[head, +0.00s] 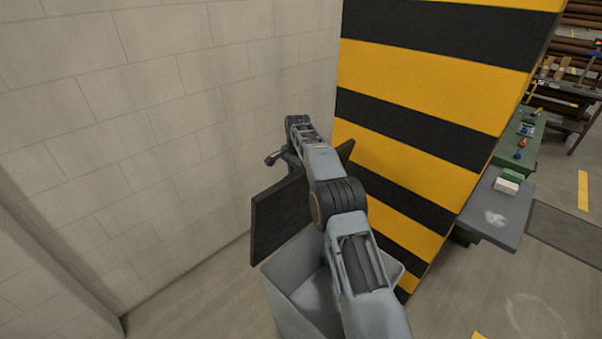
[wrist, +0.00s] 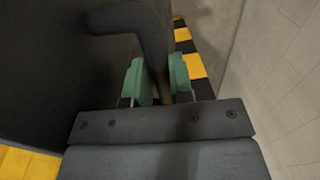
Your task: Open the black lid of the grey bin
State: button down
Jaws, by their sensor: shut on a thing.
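The grey bin (head: 283,296) stands at the bottom middle of the head view, and its inside shows. Its black lid (head: 281,214) is raised and steeply tilted at the bin's wall side. In the wrist view the lid (wrist: 45,70) is the large dark surface at left. A dark bent handle (wrist: 145,30) sticks out from the lid. My gripper (wrist: 160,82) has green fingers on both sides of the handle and is shut on it. In the head view the gripper is mostly hidden behind the lid and my arm.
A pale block wall (head: 150,110) rises close to the left of the lid. A yellow and black striped panel (head: 430,90) stands close on the right. A grey table (head: 498,212) with small items lies farther right. Floor is clear left of the bin.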

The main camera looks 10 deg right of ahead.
jog(key=shift+a+f, duration=0.2)
jog(key=shift+f, duration=0.3)
jog(key=c, duration=1.4)
grip_release()
jog(key=shift+c, duration=0.2)
jog(key=shift+o, duration=1.4)
jog(key=shift+w, duration=0.2)
jog(key=shift+o, duration=0.7)
jog(key=shift+r, duration=0.1)
jog(key=shift+s+d+r, duration=0.2)
jog(key=shift+r, duration=1.75)
jog(key=shift+s+d+r, duration=0.1)
jog(key=shift+r, duration=1.75)
